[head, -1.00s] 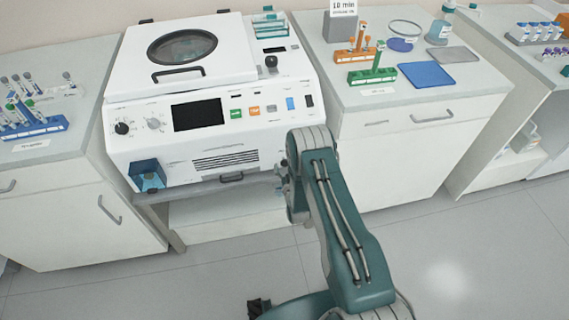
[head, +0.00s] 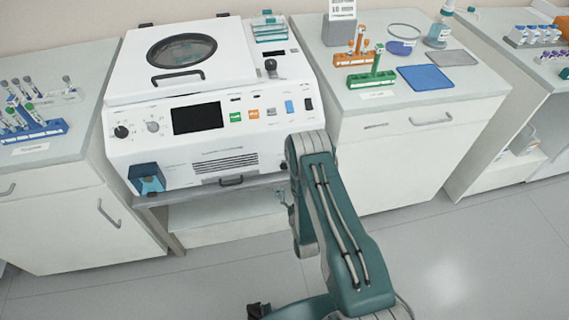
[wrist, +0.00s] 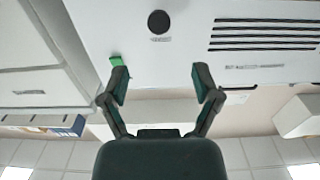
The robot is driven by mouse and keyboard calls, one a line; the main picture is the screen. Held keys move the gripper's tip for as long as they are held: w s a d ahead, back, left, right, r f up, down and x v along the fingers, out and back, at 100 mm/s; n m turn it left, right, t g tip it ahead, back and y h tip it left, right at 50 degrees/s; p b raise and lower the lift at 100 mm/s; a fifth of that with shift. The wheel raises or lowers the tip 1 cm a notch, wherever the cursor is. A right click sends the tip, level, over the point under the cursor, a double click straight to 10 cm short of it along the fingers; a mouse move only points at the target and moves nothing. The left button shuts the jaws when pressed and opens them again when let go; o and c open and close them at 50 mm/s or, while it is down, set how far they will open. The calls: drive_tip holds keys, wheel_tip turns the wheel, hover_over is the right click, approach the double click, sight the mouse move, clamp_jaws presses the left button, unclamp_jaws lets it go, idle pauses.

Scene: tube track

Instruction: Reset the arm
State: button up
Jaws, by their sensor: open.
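My gripper (wrist: 161,84) is open in the wrist view, with its two dark green fingers spread and nothing between them. A white panel with dark slots and a round black part (wrist: 159,21) shows beyond the fingertips. In the head view my arm reaches up from the bottom, in front of the white machine's lower right side. I cannot make out the gripper's fingers there. The white centrifuge-like machine (head: 220,180) stands on the middle bench, with its round-windowed lid (head: 182,50) down.
A blue tube rack (head: 34,131) stands on the left bench. Orange (head: 350,59) and green (head: 372,79) racks, a blue mat (head: 425,78) and a grey mat (head: 453,58) are on the right bench. The grey floor (head: 470,260) at the right is clear.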

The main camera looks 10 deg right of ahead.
drive_tip(key=w+r+g, duration=0.2)
drive_tip(key=w+r, duration=0.2)
drive_tip(key=r, duration=0.7)
drive_tip(key=w+r+g, duration=0.2)
drive_tip(key=w+r, duration=0.2)
drive_tip(key=r, duration=0.6)
drive_tip(key=s+r+g, duration=0.3)
drive_tip(key=s+r, duration=0.4)
drive_tip(key=r, duration=0.6)
drive_tip(key=s+r+g, duration=0.1)
drive_tip(key=s+r, duration=0.2)
drive_tip(key=s, duration=0.6)
drive_tip(key=s+r+g, duration=0.2)
drive_tip(key=s+r, duration=0.1)
drive_tip(key=s, duration=0.6)
drive_tip(key=s+r+g, duration=0.2)
drive_tip(key=s+r, duration=0.2)
drive_tip(key=s, duration=0.5)
drive_tip(key=shift+s, duration=0.25)
